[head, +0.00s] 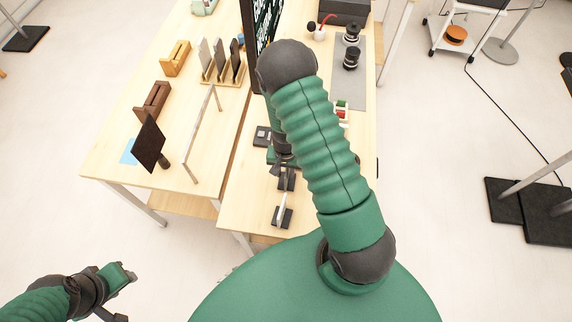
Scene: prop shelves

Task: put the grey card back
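A wooden rack (209,79) on the left table holds several upright cards. A pale grey card (205,51) stands at its left end, with darker cards (236,54) to the right. I cannot tell which is the task's grey card. A thin pale upright piece (281,203) stands at a small dark block (286,217) near the right table's front. My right gripper (279,170) is low over that table, just behind this piece and largely hidden by my arm; its finger opening is unclear. My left gripper (126,295) is over the floor at lower left, fingers apart and empty.
A dark upright panel (148,143), a thin pale frame (201,135), a brown holder (153,101) and a yellow holder (175,58) stand on the left table. A tall black sign (265,25) stands between the tables. A grey mat (348,88) carries dark jars.

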